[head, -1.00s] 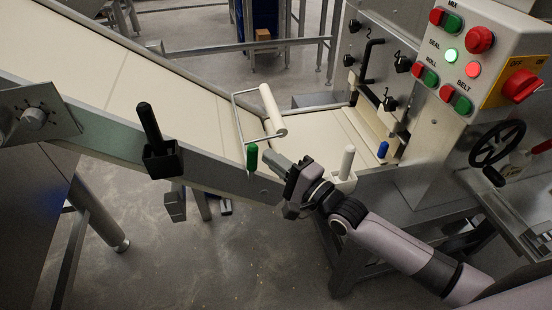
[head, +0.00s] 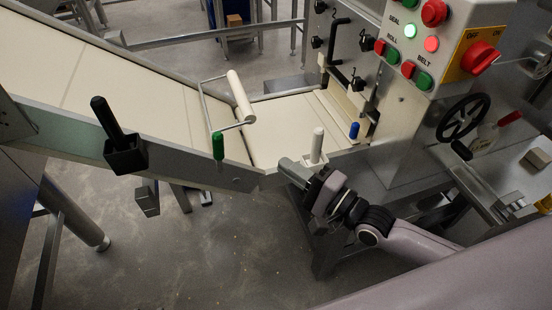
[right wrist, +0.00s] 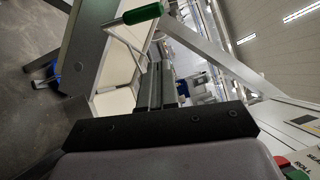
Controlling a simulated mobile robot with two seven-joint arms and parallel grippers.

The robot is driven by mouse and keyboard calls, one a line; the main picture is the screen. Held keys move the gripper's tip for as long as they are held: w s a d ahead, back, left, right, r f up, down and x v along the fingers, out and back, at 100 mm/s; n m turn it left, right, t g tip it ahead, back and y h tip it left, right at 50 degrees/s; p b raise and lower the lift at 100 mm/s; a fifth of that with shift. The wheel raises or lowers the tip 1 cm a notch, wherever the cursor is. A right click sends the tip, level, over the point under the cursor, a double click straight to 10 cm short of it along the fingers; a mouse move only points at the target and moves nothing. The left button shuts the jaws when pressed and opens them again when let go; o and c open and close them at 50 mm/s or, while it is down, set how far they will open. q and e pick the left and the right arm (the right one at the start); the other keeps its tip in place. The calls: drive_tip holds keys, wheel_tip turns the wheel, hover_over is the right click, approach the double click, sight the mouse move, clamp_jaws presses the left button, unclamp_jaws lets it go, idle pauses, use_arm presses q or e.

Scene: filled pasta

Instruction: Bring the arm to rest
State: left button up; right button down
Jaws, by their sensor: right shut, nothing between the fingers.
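My right gripper (head: 286,165) is in front of the near edge of the conveyor machine. Its grey fingers are together and empty, pointing up and left. It sits just left of and below a white upright handle (head: 318,144), apart from it as far as I can tell. In the right wrist view the closed dark fingers (right wrist: 158,88) point ahead with nothing between them. My left gripper is in neither view.
A green-handled (head: 218,146) wire frame with a white roller (head: 240,96) stands over the cream belt (head: 110,75). A black lever (head: 106,119) is at left, a blue knob (head: 354,130) near the belt's end. The control panel (head: 440,45) and handwheel (head: 461,118) are right. Floor (head: 230,250) below is open.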

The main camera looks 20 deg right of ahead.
drive_tip(key=shift+s+d, duration=0.2)
drive_tip(key=shift+s, duration=0.1)
idle(0.4)
drive_tip(key=s+d+f+n+g+h+p, duration=0.1)
drive_tip(key=s+d+f+n+g+h, duration=0.1)
drive_tip(key=s+f+n+h, duration=0.2)
drive_tip(key=s+d+f+n+g+h+p, duration=0.1)
drive_tip(key=s+d+f+n+g+h, duration=0.1)
drive_tip(key=s+f+n, duration=0.9)
drive_tip(key=g+h, duration=0.1)
drive_tip(key=h, duration=0.1)
drive_tip(key=shift+d+f+h, duration=0.35)
drive_tip(key=shift+f+h, duration=0.05)
